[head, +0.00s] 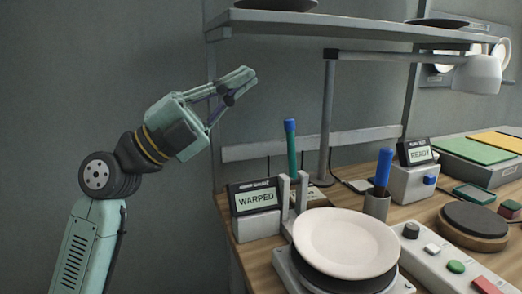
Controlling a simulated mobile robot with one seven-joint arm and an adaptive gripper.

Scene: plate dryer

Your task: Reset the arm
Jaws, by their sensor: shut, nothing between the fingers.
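My arm rises at the left of the head view, in front of the grey wall. My gripper (247,80) is at the arm's end, pointing up and right. It is shut and empty, with its fingertips near the front left of the upper shelf. It is well above and left of the bench and appears apart from everything there.
A wooden bench (262,257) holds a white plate (346,243) on a dark round base, a "WARPED" display (256,197), a "READY" display (416,151) and a button panel (446,262). A shelf (345,27) and lamp (478,74) overhang it. The left wall area is clear.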

